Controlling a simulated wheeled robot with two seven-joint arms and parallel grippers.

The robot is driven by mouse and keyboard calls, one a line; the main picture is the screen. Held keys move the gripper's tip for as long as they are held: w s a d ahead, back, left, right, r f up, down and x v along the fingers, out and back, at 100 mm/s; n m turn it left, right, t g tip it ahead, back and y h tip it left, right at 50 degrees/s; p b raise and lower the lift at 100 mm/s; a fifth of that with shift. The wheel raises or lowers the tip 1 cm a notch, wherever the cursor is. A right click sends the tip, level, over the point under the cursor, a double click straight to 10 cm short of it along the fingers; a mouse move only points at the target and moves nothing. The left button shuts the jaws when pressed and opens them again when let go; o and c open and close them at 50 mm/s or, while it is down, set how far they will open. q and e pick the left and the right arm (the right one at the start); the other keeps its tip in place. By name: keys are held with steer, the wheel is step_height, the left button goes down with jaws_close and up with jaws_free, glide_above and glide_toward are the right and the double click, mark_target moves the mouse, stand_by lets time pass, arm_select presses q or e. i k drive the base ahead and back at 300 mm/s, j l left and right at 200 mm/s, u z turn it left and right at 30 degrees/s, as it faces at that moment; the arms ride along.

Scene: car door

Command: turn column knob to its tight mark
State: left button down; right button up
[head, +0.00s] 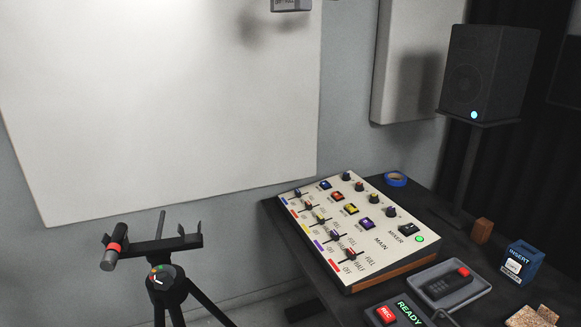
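A black tripod stand (174,298) stands on the left. Below its crossbar is a dark round knob (160,281), which I take to be the column knob. A short white line shows on its face, with small green and red-orange marks near its top edge. The marks are too small to read, so I cannot tell which is the tight mark or exactly where the line points. A short column rod (162,222) rises behind the crossbar (165,245). Neither of my grippers is in view.
A dark cylinder with a red band (116,246) sits at the crossbar's left end. Right of the stand, a dark desk (425,225) carries a mixer (385,215), a tray (478,288), a blue box (521,264) and a tape roll (395,179). A speaker (488,75) stands behind.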

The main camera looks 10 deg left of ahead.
mark_target(162, 281)
steer(key=u, duration=1)
